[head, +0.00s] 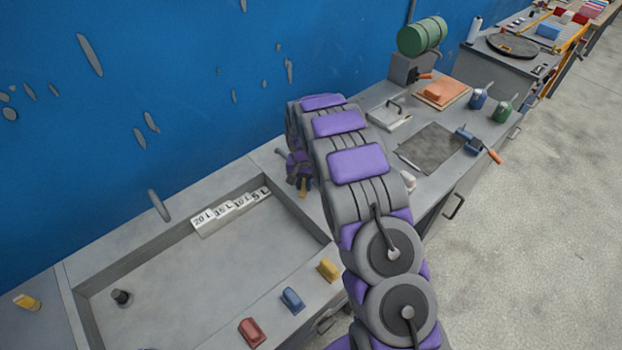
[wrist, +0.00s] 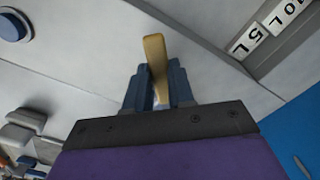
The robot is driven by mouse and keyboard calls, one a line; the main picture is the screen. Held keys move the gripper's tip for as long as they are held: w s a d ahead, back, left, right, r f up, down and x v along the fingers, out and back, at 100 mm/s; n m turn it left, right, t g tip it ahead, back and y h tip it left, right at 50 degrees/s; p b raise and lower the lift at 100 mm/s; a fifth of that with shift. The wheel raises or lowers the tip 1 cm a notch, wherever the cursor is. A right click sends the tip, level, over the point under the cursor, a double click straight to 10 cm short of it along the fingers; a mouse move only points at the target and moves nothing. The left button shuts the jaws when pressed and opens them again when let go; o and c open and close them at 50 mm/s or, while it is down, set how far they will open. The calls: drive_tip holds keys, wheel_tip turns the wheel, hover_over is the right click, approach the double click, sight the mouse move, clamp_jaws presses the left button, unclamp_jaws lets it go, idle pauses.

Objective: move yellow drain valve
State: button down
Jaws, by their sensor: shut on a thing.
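My gripper (head: 301,184) is over the bench at the right end of the recessed mould, near the blue wall. It is shut on a narrow yellow-tan handle, which I take to be the yellow drain valve (head: 304,188). In the wrist view the handle (wrist: 155,65) stands out between the two blue-grey fingers of my gripper (wrist: 154,85). The fingers hide its lower part. I cannot tell whether it is fixed to the bench.
The mould (head: 190,290) has volume labels (head: 230,212) along its back edge. Red (head: 252,333), blue (head: 292,298) and yellow (head: 328,269) blocks line its front edge. A dark peg (head: 121,297) stands inside. Tools and a green drum (head: 422,36) are further right.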

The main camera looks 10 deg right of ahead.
drive_tip(key=a+m, duration=0.1)
drive_tip(key=w+a+m+p, duration=0.1)
drive_tip(key=m, duration=0.1)
drive_tip(key=shift+w+a+r+m, duration=0.1)
drive_tip(key=shift+w+a+m, duration=0.1)
drive_tip(key=shift+a+m, duration=0.1)
drive_tip(key=shift+w+a+m+p, duration=0.4)
drive_tip(key=shift+w+a+m, duration=0.15)
drive_tip(key=shift+m, duration=0.65)
drive_tip(key=shift+w+a+m, duration=0.45)
drive_tip(key=shift+w+m, duration=0.1)
drive_tip(key=shift+m, duration=0.35)
drive_tip(key=c, duration=1)
unclamp_jaws()
drive_tip(key=shift+a, duration=0.1)
drive_tip(key=shift+o, duration=0.2)
wheel_tip(320, 180, up, 17)
drive_tip(key=p, duration=0.2)
